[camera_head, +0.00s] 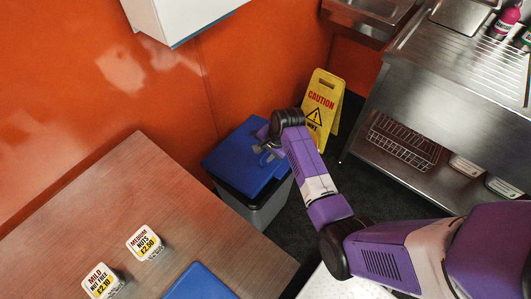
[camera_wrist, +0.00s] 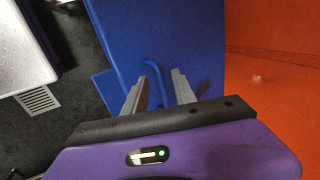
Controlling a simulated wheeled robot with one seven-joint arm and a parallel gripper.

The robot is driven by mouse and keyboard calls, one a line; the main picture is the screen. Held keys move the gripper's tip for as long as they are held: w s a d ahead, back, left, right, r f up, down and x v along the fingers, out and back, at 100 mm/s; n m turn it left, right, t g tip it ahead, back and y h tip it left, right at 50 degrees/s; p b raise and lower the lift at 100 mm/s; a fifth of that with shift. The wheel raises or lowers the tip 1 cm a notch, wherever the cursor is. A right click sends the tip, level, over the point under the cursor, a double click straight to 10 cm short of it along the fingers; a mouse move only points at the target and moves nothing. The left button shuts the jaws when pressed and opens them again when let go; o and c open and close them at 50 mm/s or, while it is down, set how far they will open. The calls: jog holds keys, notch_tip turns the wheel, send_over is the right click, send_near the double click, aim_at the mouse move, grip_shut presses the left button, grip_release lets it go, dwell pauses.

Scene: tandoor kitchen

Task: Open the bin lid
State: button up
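The bin (camera_head: 264,210) is grey and stands on the floor by the orange wall. Its blue lid (camera_head: 226,159) lies shut on top and fills much of the wrist view (camera_wrist: 190,40). A bent blue handle (camera_wrist: 152,66) sticks up from the lid in the wrist view. My gripper (camera_head: 262,150) is over the lid. In the wrist view my gripper's two grey fingers (camera_wrist: 161,77) are apart, one on each side of the handle, with gaps showing. Whether the fingertips touch the lid cannot be told. In the head view my gripper hides the handle.
A yellow caution sign (camera_head: 321,106) stands right behind the bin. A wooden counter (camera_head: 120,205) with two small price-labelled tubs (camera_head: 145,243) is at the front left. A steel sink unit (camera_head: 450,105) is on the right. A white box (camera_head: 180,15) hangs on the wall above.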

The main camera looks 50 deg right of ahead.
grip_shut()
jog(key=shift+w, duration=0.1)
dwell(1.4)
